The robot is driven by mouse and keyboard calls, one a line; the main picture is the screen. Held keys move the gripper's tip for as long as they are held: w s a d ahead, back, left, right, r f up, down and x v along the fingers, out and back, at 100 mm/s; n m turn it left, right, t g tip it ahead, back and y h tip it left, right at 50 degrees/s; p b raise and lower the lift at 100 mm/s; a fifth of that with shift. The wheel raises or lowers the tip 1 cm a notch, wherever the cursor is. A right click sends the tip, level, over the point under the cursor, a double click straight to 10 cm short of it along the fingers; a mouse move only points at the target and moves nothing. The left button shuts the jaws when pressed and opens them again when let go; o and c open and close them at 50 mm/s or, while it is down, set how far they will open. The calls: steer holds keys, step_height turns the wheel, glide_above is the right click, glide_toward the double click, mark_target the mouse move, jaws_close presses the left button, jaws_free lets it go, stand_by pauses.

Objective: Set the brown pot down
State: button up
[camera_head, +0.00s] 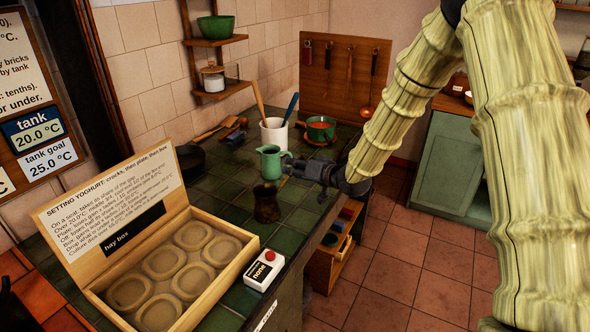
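The brown pot (266,204), small, dark and upright, appears to stand on the green tiled worktop (222,178), to the right of the hay box (215,282). My gripper (292,168) is dark grey and reaches in from the right, above and to the right of the pot in the picture. Its fingertips point left, close to the green jug (270,164). I see no finger around the brown pot. The fingers are small and dark here, so their opening and any contact with the jug cannot be told.
A white crock with utensils (273,134) and a green pot of red liquid (320,129) stand behind the jug. The hay box has several round seats, all empty. A small box with a red button (265,270) sits at the front edge. Bare tiles lie left of the pot.

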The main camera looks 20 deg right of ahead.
steer(key=b+v, duration=0.1)
steer(key=v, duration=1)
steer(key=s+a+f+g+h, duration=0.1)
steer(key=s+f+g, duration=0.1)
steer(key=s+f, duration=0.5)
steer(key=s+a+f+g+h, duration=0.15)
steer(key=s+f, duration=0.25)
steer(key=f, duration=0.8)
steer(key=s+a+f+g+h, duration=0.1)
steer(key=s+a+f+g, duration=0.1)
steer(key=s+f, duration=0.5)
steer(key=s+f+g+h, duration=0.1)
steer(key=s+f+g, duration=0.1)
steer(key=s+f, duration=0.3)
steer(key=s+f+n+g+h, duration=0.1)
steer(key=s+f+g, duration=0.2)
steer(key=s, duration=1)
steer(key=s+f+g+h, duration=0.1)
steer(key=s+f+g, duration=0.1)
steer(key=s+f, duration=0.7)
steer(key=shift+a+n, duration=0.3)
steer(key=shift+a, duration=0.15)
